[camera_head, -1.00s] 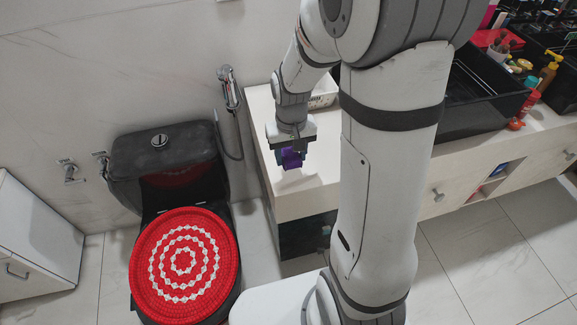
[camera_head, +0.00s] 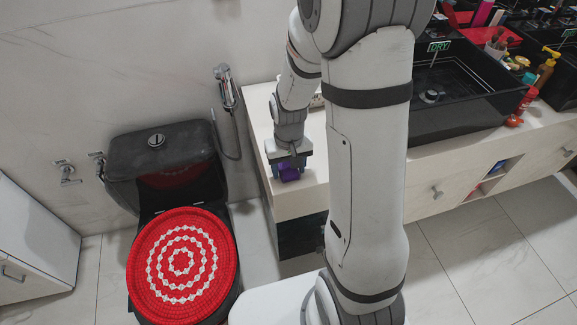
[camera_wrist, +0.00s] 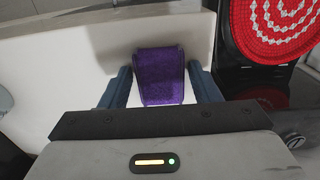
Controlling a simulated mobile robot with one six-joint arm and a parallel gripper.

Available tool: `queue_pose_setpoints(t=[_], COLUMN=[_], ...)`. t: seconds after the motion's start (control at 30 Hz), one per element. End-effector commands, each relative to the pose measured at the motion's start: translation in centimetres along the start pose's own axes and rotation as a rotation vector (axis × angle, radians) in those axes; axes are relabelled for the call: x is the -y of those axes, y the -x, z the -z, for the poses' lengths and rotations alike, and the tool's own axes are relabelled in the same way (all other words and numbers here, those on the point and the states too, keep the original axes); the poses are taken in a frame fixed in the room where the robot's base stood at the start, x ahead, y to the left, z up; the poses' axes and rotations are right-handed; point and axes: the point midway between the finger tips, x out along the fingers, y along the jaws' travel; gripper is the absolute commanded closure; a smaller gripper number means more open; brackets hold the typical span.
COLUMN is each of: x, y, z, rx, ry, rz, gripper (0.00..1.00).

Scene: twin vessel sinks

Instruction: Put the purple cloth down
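The purple cloth (camera_head: 289,173) is a small folded piece at the left end of the pale counter (camera_head: 312,198), near its front edge. It also shows in the wrist view (camera_wrist: 160,76), between the two blue fingers of my gripper (camera_wrist: 160,82). Narrow gaps show between the cloth and the fingers, so my gripper looks open around it. In the head view my gripper (camera_head: 288,165) points down over the cloth and hides part of it. The cloth appears to rest on the counter, though its underside is hidden.
A black toilet (camera_head: 165,165) with a red-and-white round cover (camera_head: 182,262) stands left of the counter. A black vessel sink (camera_head: 460,100) with a "DRY" sign stands to the right. Bottles and a red tray crowd the back right. My arm hides the counter's middle.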

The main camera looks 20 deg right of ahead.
Motion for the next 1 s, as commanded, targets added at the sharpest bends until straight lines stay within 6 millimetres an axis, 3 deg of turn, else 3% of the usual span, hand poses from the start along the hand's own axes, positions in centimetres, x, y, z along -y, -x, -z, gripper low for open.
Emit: queue_pose_setpoints(t=[0.13, 0.47, 1.0], x=[0.0, 0.1, 0.1], y=[0.0, 0.7, 10.9], z=[0.0, 0.0, 0.1], rx=[0.0, -0.002, -0.004], ry=[0.001, 0.001, 0.002], rz=[0.0, 0.0, 0.0], gripper=[0.32, 0.32, 0.32])
